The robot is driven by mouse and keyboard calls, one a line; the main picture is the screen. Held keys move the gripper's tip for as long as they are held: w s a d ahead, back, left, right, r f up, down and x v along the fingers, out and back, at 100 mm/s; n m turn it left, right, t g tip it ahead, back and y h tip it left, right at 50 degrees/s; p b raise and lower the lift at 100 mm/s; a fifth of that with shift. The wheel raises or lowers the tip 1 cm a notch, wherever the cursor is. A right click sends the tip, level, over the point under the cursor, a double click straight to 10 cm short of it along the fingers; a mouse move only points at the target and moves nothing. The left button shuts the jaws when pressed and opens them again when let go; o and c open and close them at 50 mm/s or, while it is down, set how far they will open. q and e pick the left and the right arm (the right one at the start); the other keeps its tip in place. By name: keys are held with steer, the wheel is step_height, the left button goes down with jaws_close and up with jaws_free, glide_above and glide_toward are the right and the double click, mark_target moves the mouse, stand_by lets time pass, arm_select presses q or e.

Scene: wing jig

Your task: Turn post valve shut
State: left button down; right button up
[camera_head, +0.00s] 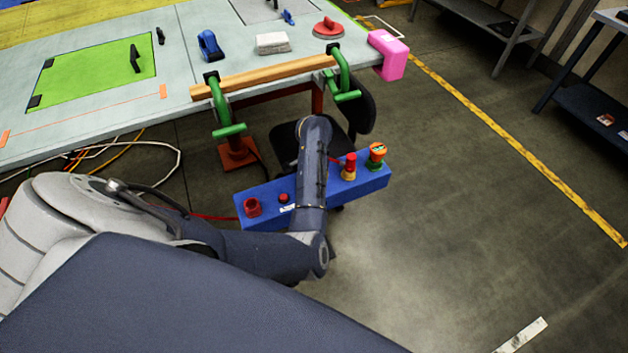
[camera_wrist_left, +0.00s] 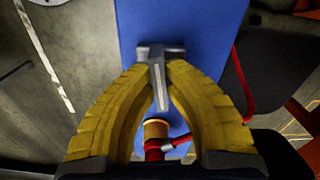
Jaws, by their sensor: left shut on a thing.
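A blue box (camera_head: 312,193) stands on the floor in front of the table and carries controls along its top. My left arm reaches over it and hides part of its top and my left gripper in the head view. In the left wrist view, my left gripper (camera_wrist_left: 158,68) has yellow fingers shut on a narrow grey handle-like piece (camera_wrist_left: 159,90) above the blue surface. A valve with a red top and brass base (camera_head: 349,168) stands to the right of my arm. Its brass part also shows between the fingers (camera_wrist_left: 156,129). My right gripper is not in view.
The box also carries a red fitting (camera_head: 252,207), a red button (camera_head: 284,198) and an orange-and-green knob (camera_head: 377,154). The table (camera_head: 90,75) behind holds green clamps (camera_head: 222,106) on a wooden bar (camera_head: 270,76). A dark chair (camera_head: 359,104) stands behind the box.

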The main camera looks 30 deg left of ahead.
arm_select(q)
steer(key=shift+m, duration=0.8)
steer(key=c, duration=1.4)
jaws_free()
steer(key=shift+c, duration=0.2)
steer(key=shift+r, duration=3.75)
steer(key=shift+f, duration=0.1)
